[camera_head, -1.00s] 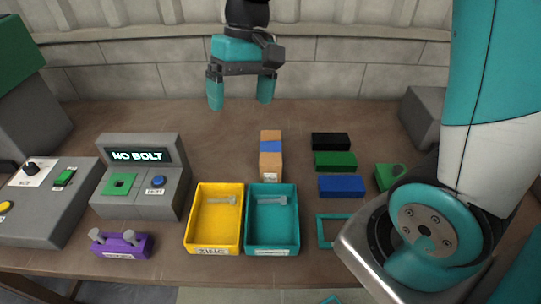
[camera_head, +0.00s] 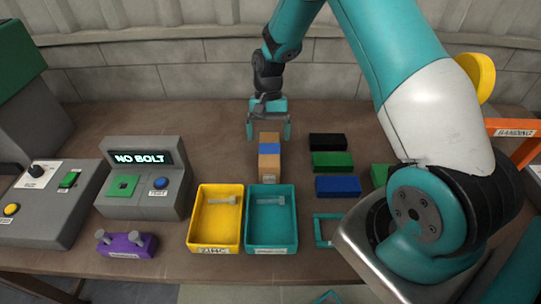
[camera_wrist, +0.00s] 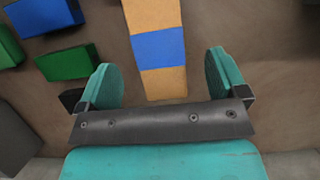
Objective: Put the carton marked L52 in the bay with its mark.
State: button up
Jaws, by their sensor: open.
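A tan carton (camera_head: 269,165) with a blue band stands on the table in the head view; the writing on its small label is too small to read, so I cannot confirm L52. My gripper (camera_head: 269,134) is open and empty at the carton's far end, pointing down. In the wrist view the carton (camera_wrist: 158,48) runs up the picture between the two teal fingers of my gripper (camera_wrist: 160,62), with a gap on each side. No bay marked L52 can be made out.
Black (camera_head: 328,142), green (camera_head: 332,161) and blue (camera_head: 338,186) blocks lie right of the carton. A yellow bin (camera_head: 193,218) and a teal bin (camera_head: 291,222), each with a bolt, stand in front. A NO BOLT console (camera_head: 120,203) and purple block (camera_head: 126,246) are left. An orange stand (camera_head: 527,150) is right.

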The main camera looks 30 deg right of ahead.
aim_at(270, 148)
jog(key=p+x, duration=0.1)
jog(key=x, duration=0.1)
jog(key=p+x, duration=0.1)
jog(key=x, duration=0.1)
jog(key=p+x, duration=0.1)
jog(key=x, duration=0.1)
jog(key=shift+d+f, duration=0.2)
jog(key=shift+f, duration=0.15)
jog(key=shift+s+f, duration=0.1)
jog(key=shift+f, duration=0.3)
jog(key=c, duration=1.4)
notch_tip(270, 148, up, 20)
jog(key=b, duration=0.4)
